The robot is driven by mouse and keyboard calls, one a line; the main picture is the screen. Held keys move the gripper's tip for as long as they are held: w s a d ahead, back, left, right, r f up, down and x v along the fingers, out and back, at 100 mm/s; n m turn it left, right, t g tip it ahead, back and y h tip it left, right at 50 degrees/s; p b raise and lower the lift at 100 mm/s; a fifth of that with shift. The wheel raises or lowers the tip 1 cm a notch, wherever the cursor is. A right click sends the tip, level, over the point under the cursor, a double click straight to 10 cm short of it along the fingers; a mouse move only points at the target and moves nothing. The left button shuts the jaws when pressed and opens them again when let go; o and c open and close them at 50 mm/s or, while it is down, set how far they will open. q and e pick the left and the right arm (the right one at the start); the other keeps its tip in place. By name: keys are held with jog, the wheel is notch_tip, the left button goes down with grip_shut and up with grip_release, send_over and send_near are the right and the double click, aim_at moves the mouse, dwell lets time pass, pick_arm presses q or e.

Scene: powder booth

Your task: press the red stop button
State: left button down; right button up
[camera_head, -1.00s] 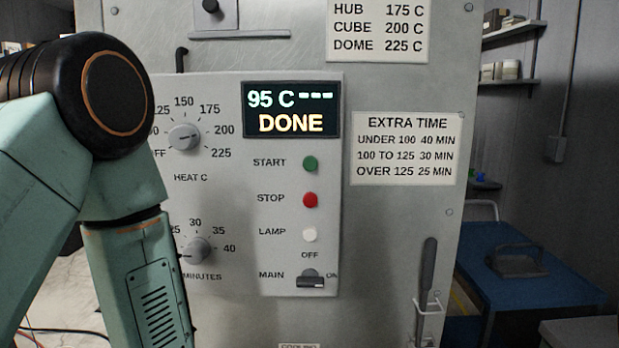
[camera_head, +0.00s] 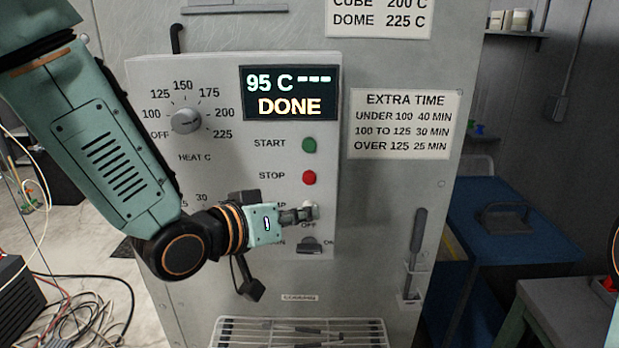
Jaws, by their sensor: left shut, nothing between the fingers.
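The red stop button (camera_head: 309,178) is on the grey control panel (camera_head: 228,75), right of the word STOP and below the green start button (camera_head: 309,145). My left gripper (camera_head: 312,212) is shut and empty. Its fingertips are just below the red button, over the white lamp button (camera_head: 315,209), which they partly hide. I cannot tell whether they touch the panel. The display (camera_head: 290,93) reads 95 C and DONE. My right gripper is not in view.
The main switch (camera_head: 311,245) is just below my left gripper. The minutes dial is hidden behind my left arm. A wire rack (camera_head: 300,330) is below the panel. Cables (camera_head: 75,320) lie at lower left.

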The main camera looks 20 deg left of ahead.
aim_at(309, 178)
pick_arm(q)
jog(key=shift+w+a+p, duration=0.15)
jog(key=shift+w+a, duration=0.25)
jog(key=shift+w, duration=0.95)
jog(key=shift+w+a+p, duration=0.15)
jog(key=shift+w+a, duration=0.3)
jog(key=shift+w, duration=0.95)
jog(key=shift+w+a+p, duration=0.15)
jog(key=shift+w+a, duration=0.25)
jog(key=shift+w, duration=0.95)
jog(key=shift+w, duration=0.1)
jog(key=shift+w+a, duration=0.1)
jog(key=shift+w, duration=0.35)
